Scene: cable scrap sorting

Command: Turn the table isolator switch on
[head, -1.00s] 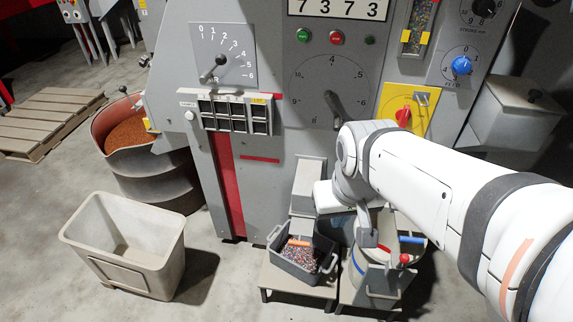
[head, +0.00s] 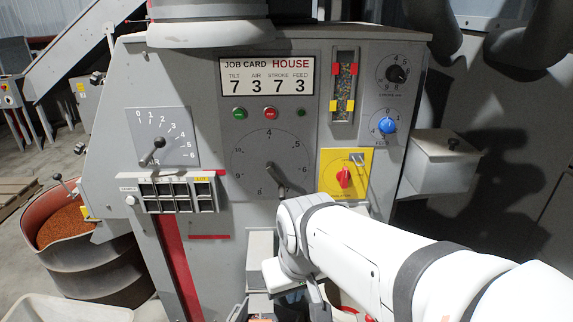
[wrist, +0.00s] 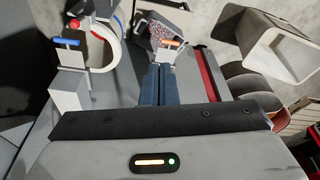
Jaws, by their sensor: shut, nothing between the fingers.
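The isolator switch (head: 344,177) is a red rotary knob on a yellow plate at the right of the grey machine's front panel in the head view. A small metal hasp (head: 357,159) sits at the plate's upper right corner. My gripper shows in the wrist view as two blue-grey fingers (wrist: 160,70), shut together with nothing between them. They point down towards the floor-level stands. In the head view my arm's wrist is below and left of the switch, apart from it, and the fingers are cut off by the lower edge.
The job card sign (head: 267,76) reads 7 3 7 3. A large dial lever (head: 278,180), tilt lever (head: 154,152) and blue feed knob (head: 387,125) are nearby. A grey tub of granules (wrist: 165,38) and a ring-shaped rim (wrist: 112,45) lie below my fingers.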

